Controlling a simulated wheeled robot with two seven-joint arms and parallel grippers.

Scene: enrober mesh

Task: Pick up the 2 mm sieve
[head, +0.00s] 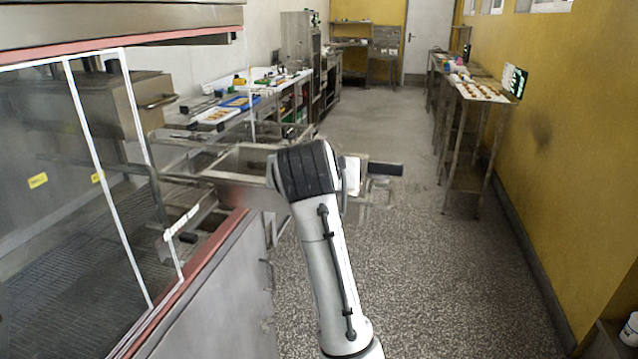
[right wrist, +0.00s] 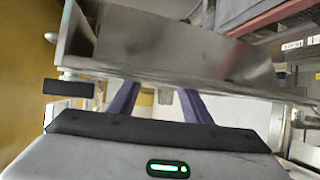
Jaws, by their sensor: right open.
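I cannot pick out a 2 mm sieve for certain in either view. My right gripper (right wrist: 158,90) is open in the right wrist view, its two dark purple fingers spread below a metal sheet-like part (right wrist: 160,45). I see nothing clearly held between the fingers. In the head view my right arm reaches forward beside the enrober (head: 215,255), and its wrist hides the fingers and part of the metalwork there. A black block-shaped handle (head: 385,168) shows just right of my wrist; a similar black block (right wrist: 68,87) shows left of the fingers in the wrist view. My left gripper is not in view.
The glass-sided enrober fills the left, with a steel trough (head: 245,160) at its end. Behind stands a bench with trays, including a blue one (head: 240,101). A table with a tray of sweets (head: 480,92) lines the yellow right wall. The speckled floor (head: 450,270) between is clear.

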